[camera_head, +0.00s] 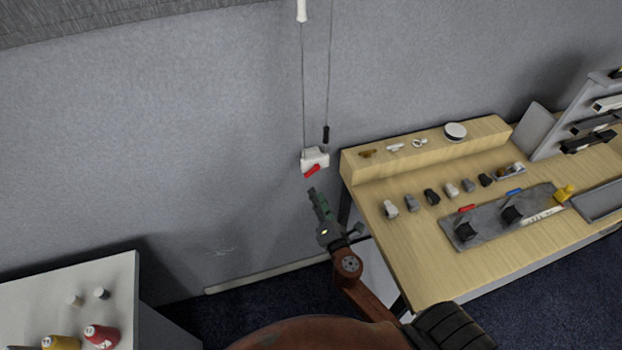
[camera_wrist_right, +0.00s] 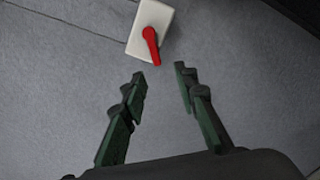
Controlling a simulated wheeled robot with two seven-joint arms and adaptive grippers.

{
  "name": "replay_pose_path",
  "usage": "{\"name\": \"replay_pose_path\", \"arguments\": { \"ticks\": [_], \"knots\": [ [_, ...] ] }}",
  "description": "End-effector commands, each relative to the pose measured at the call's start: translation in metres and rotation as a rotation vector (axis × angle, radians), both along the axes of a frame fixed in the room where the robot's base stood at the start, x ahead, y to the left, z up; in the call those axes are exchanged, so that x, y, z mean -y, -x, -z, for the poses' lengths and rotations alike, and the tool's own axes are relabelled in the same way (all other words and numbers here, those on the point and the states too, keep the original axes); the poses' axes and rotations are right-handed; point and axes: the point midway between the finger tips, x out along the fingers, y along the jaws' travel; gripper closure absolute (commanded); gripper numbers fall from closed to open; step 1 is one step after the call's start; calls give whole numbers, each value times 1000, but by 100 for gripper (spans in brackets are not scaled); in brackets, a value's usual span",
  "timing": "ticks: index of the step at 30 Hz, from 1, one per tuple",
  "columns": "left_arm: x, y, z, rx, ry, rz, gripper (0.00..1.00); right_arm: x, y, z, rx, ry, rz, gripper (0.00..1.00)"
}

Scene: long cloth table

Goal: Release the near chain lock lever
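The chain lock is a small white box (camera_head: 315,158) on the grey wall, with cords running up from it. Its red lever (camera_head: 312,171) shows at the box's lower side. In the right wrist view the white box (camera_wrist_right: 150,24) is at the top, with the red lever (camera_wrist_right: 152,46) lying across it and its free end toward my gripper. My right gripper (camera_head: 313,192) is just below the lever, apart from it. In the right wrist view its two fingers (camera_wrist_right: 160,72) are spread, with only wall between them. My left gripper is not in view.
A wooden workbench (camera_head: 408,262) with a raised shelf and several small parts stands to the right, close to my right arm. A white cabinet (camera_head: 125,285) with spools is at the lower left. A dark pull (camera_head: 326,134) hangs beside the lock. The wall left of the lock is clear.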

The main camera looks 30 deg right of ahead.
Motion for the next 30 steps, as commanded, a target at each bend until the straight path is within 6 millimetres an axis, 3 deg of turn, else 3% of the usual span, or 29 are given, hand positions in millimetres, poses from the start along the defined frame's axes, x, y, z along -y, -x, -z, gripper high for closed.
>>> {"name": "replay_pose_path", "arguments": {
  "ticks": [3, 15, 28, 30],
  "knots": [
    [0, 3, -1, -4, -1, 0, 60, 1, -8, -9, 12, 18, -1, 72],
    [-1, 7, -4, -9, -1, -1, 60, 15, -65, -7, 11, 15, -1, 72],
    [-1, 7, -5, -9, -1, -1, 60, 17, -75, -6, 10, 13, -1, 72],
    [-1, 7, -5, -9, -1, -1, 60, 18, -75, -6, 10, 13, -1, 77]
  ]
}}
